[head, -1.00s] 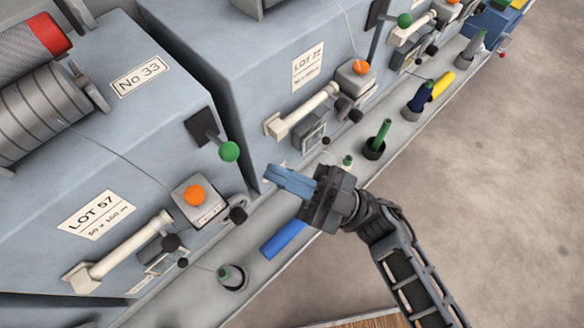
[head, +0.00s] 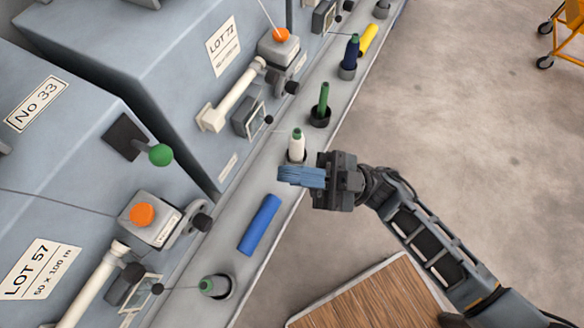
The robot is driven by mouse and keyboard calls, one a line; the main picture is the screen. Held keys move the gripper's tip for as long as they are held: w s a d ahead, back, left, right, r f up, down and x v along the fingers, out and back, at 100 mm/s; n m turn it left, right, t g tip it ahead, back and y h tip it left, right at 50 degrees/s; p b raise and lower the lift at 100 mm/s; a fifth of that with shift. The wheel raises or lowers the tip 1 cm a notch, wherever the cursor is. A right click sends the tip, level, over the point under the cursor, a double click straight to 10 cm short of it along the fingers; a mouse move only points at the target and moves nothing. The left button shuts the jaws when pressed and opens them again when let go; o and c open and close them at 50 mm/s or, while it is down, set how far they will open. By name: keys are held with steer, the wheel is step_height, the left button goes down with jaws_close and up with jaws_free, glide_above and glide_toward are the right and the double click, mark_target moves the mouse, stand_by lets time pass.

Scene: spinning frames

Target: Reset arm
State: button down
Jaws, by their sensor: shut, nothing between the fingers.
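My gripper (head: 290,177) shows in the head view near the middle, at the end of my arm coming from the lower right. Its blue fingers are shut with nothing between them and point left, over the outer part of the machine ledge. A white bobbin with a green tip (head: 297,146) stands in a holder just behind the fingers in the picture, its base partly hidden. I cannot tell whether the fingers touch it.
The grey ledge (head: 190,292) carries a loose blue tube (head: 260,224), a green-tipped holder (head: 214,287), a green spindle (head: 322,100), a dark blue bobbin (head: 350,52) and a yellow tube (head: 369,40). A wooden top (head: 365,300) lies lower right. An orange cart (head: 567,35) stands upper right on open floor.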

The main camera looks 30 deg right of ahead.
stand_by(0.3)
steer(key=s+d+r+m+t+h, duration=0.2)
steer(key=s+d+m+h, duration=0.3)
steer(key=s+m+h, duration=0.4)
steer(key=s+d+r+m+t+h, duration=0.2)
steer(key=s+d+m+h, duration=0.4)
steer(key=h, duration=0.8)
steer(key=s+m+t, duration=0.1)
steer(key=s+m, duration=0.2)
steer(key=shift+s+r+t, duration=0.2)
steer(key=shift+t, duration=0.2)
